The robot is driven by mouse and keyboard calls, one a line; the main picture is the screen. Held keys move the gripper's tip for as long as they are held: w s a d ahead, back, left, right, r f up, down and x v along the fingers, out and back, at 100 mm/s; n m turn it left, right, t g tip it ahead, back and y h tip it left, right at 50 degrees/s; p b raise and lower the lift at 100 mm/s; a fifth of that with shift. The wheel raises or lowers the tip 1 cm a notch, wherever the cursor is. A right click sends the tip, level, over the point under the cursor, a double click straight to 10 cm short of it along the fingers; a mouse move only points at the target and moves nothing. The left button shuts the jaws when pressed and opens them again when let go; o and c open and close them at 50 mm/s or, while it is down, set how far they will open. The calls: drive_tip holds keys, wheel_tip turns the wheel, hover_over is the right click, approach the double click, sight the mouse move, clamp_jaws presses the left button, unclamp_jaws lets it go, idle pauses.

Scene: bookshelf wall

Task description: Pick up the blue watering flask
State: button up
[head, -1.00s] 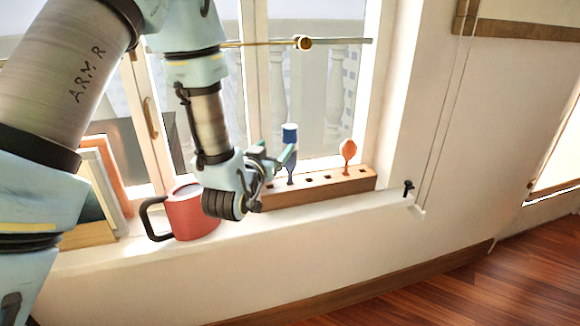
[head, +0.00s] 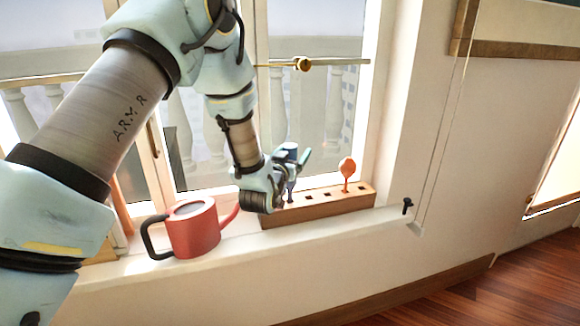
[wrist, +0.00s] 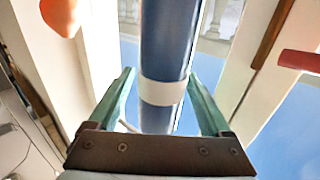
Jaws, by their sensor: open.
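The blue watering flask (head: 291,152) stands upright in the wooden rack (head: 325,207) on the window sill, partly hidden behind my gripper in the head view. In the wrist view the flask (wrist: 168,45) is a blue cylinder with a white band. My gripper (head: 296,163) is open at the flask. In the wrist view its two green fingers (wrist: 165,92) stand on either side of the flask, with a visible gap on each side.
An orange round-topped item (head: 347,168) stands in the same rack, right of the flask. A red watering can (head: 195,232) with a black handle sits on the sill to the left. A brass-ended rod (head: 302,64) crosses the window above.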

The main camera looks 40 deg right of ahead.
drive_tip(key=shift+w+d, duration=0.1)
drive_tip(key=shift+d, duration=0.1)
clamp_jaws()
idle(0.6)
